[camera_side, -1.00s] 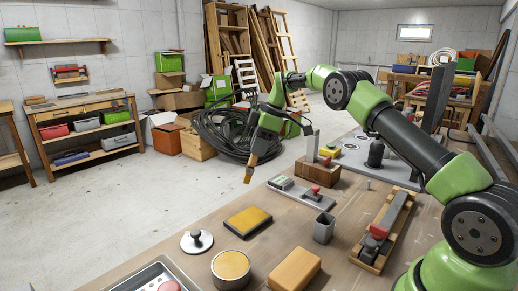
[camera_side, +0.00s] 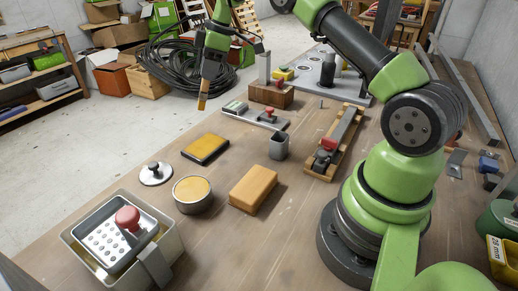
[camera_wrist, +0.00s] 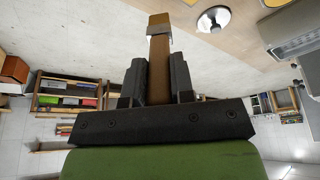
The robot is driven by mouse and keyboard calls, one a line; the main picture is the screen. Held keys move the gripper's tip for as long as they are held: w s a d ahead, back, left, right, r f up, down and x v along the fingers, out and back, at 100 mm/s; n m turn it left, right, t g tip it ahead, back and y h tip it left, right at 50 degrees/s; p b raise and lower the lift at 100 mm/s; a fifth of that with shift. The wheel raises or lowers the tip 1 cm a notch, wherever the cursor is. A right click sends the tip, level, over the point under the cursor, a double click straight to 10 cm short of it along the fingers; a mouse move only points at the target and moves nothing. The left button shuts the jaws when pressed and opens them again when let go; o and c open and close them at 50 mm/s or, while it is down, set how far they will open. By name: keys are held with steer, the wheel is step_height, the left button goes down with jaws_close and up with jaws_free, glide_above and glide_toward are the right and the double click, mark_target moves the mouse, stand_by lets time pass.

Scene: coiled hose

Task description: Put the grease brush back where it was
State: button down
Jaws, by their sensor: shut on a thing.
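The grease brush (camera_side: 203,96) has a wooden handle and hangs tip down from my gripper (camera_side: 209,76) in the side view. My gripper is shut on it. The brush also shows in the wrist view (camera_wrist: 159,62), between the two dark fingers, with a metal band and a tan end. It is in the air near the far left edge of the bench. A round tin of yellow grease (camera_side: 193,190) stands open on the bench, with a round metal lid (camera_side: 155,174) with a black knob beside it. A grey square cup (camera_side: 278,146) stands to the right.
A yellow pad (camera_side: 205,149), a tan block (camera_side: 253,188) and a wooden tool rack (camera_side: 335,145) lie on the bench. A bin with a perforated tray (camera_side: 108,240) stands front left. Coiled hose (camera_side: 180,62) lies behind.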

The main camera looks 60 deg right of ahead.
steer(key=s+d+r+m+g+h, duration=0.1)
steer(key=s+d+m+g+h, duration=0.15)
steer(key=s+m, duration=1.1)
steer(key=s+f+n, duration=0.4)
steer(key=s+f, duration=0.1)
steer(key=f, duration=0.4)
steer(key=shift+s+a+f+n, duration=0.15)
steer(key=shift+s+f+n, duration=0.1)
steer(key=shift+f+n, duration=0.1)
steer(key=shift+f, duration=0.1)
steer(key=c, duration=1)
jaws_free()
